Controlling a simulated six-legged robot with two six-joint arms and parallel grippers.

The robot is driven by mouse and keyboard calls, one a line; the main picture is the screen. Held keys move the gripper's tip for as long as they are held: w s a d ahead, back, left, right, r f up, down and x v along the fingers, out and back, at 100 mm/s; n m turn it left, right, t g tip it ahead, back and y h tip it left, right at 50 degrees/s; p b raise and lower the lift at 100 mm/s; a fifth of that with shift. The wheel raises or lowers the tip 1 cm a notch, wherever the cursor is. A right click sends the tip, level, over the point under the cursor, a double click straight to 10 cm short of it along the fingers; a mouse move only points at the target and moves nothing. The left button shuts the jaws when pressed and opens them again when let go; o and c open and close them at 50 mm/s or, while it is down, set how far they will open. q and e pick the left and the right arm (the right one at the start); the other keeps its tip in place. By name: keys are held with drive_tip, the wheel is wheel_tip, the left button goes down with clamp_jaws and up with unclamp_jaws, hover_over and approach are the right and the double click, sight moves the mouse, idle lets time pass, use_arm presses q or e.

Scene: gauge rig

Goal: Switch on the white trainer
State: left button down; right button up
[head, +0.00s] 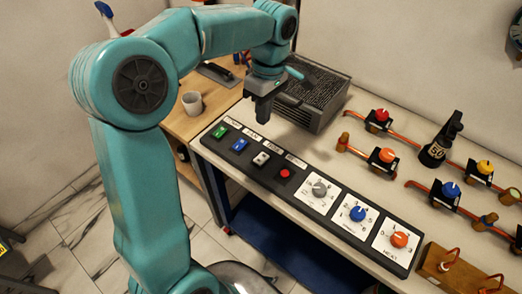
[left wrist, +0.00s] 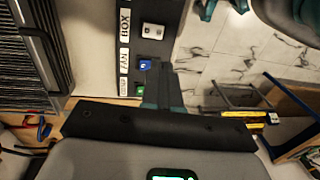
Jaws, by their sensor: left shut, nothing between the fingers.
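A white rocker switch (head: 261,158) sits on the black control panel (head: 328,216), between a blue switch (head: 239,145) and a red button (head: 284,173). It also shows in the left wrist view (left wrist: 152,31), where its rocker position is too small to tell. My left gripper (head: 262,116) points down above the back edge of the panel, apart from the switches. It is shut and empty. In the left wrist view its fingers (left wrist: 160,78) show near the blue switch. My right gripper is not in view.
A green switch (head: 219,132) is at the panel's left end. Grey, blue and orange knobs (head: 399,240) fill its right part. A dark ribbed box (head: 310,98) stands behind my gripper.

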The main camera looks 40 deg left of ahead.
use_arm(q)
approach(259, 161)
drive_tip(key=f, duration=0.2)
drive_tip(key=s+f, duration=0.1)
drive_tip(key=f, duration=0.2)
drive_tip(key=shift+f, duration=0.9)
drive_tip(key=shift+f+b, duration=0.55)
drive_tip(key=shift+b, duration=0.3)
drive_tip(key=shift+s+r+p, duration=0.15)
drive_tip(key=shift+r+p, duration=0.2)
drive_tip(key=shift+p, duration=0.05)
drive_tip(key=shift+d, duration=0.1)
